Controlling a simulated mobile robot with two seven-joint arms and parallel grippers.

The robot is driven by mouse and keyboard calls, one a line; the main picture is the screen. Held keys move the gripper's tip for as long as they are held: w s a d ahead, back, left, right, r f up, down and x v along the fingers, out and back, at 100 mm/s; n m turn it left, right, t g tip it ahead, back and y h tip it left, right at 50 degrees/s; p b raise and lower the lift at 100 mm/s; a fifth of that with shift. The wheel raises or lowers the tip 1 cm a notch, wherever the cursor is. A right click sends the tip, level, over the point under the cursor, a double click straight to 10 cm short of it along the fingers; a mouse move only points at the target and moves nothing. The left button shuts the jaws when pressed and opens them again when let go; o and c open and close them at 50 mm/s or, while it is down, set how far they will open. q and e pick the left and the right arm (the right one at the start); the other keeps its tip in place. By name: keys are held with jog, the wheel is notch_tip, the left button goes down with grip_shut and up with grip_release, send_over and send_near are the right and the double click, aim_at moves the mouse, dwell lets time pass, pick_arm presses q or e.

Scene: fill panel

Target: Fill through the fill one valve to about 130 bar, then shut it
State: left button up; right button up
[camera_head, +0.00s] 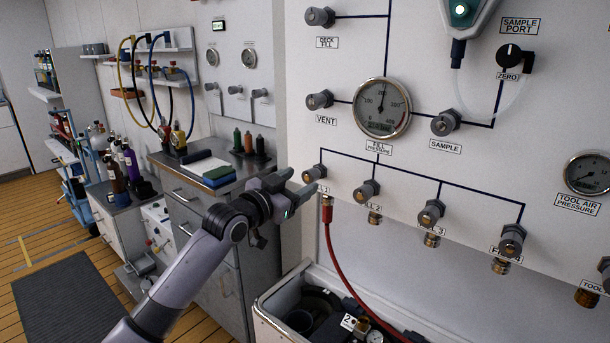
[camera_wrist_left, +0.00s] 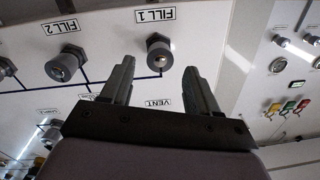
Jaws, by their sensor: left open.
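The fill 1 valve (camera_head: 314,173) is a grey knob on the white panel, leftmost in the fill row. My left gripper (camera_head: 299,182) is open just in front of it, its fingers pointing at the panel. In the left wrist view, upside down, the fill 1 knob (camera_wrist_left: 160,53) shows between the open fingertips, with no visible contact. The fill pressure gauge (camera_head: 381,107) hangs above; its needle points roughly upward, but the exact reading is too small to tell. A red hose (camera_head: 334,257) runs down from the fill 1 outlet. My right gripper is out of view.
The fill 2 knob (camera_head: 367,190) and fill 3 knob (camera_head: 431,212) sit to the right in the same row. The vent knob (camera_head: 319,100) is above. An open tub (camera_head: 262,318) stands below the panel. A grey cabinet (camera_head: 190,190) stands behind my left arm.

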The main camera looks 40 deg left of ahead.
aim_at(307, 177)
pick_arm(q)
jog(key=shift+w, duration=1.9)
jog(key=c, duration=1)
